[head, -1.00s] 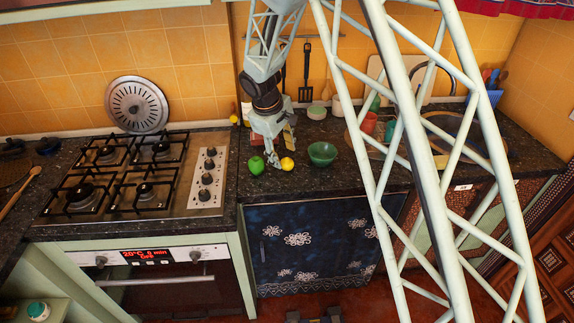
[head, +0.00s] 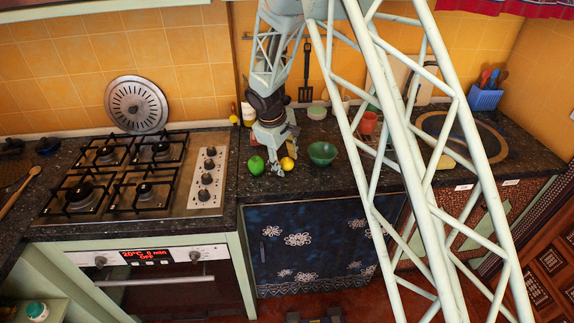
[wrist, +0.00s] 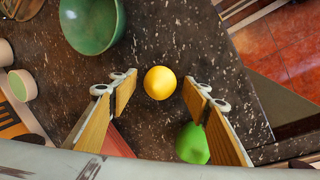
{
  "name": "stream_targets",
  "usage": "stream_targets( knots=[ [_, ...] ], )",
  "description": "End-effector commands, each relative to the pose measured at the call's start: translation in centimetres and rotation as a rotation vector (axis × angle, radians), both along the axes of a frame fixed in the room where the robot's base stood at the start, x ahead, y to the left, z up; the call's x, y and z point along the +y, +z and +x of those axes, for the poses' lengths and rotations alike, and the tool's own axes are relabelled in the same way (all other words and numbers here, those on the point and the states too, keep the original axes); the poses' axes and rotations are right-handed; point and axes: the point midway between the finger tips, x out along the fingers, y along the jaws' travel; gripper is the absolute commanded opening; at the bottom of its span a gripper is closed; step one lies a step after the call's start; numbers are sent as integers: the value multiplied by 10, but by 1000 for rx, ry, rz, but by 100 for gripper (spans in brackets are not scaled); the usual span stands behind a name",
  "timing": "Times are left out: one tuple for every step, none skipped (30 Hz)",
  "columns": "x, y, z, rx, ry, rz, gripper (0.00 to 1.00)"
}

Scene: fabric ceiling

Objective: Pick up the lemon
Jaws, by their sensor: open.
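The yellow lemon (head: 287,163) lies on the dark speckled counter (head: 330,184), between a green apple and a green bowl. In the wrist view the lemon (wrist: 160,83) sits just beyond the fingertips, centred in the gap between them. My gripper (head: 276,166) points down at the counter beside the lemon. In the wrist view my gripper (wrist: 157,88) is open, with a wooden-faced finger on each side and nothing held. I cannot tell the exact height of the fingertips above the counter.
The green apple (head: 256,165) is left of the lemon; in the wrist view it (wrist: 193,143) is close to the right finger. The green bowl (head: 322,154) stands right of the lemon. The gas hob (head: 130,175) is left, and the sink (head: 455,138) is right.

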Motion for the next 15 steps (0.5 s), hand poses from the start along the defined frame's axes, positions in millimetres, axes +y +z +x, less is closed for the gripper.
stream_targets(
  knots=[
    [0,0,0,0,0,0,44],
    [0,0,0,0,0,0,44],
    [0,0,0,0,0,0,44],
    [0,0,0,0,0,0,44],
    [0,0,0,0,0,0,44],
    [0,0,0,0,0,0,44],
    [0,0,0,0,0,0,44],
    [0,0,0,0,0,0,44],
    [0,0,0,0,0,0,44],
    [0,0,0,0,0,0,44],
    [0,0,0,0,0,0,44],
    [0,0,0,0,0,0,44],
    [0,0,0,0,0,0,44],
    [0,0,0,0,0,0,42],
    [0,0,0,0,0,0,38]
  ],
)
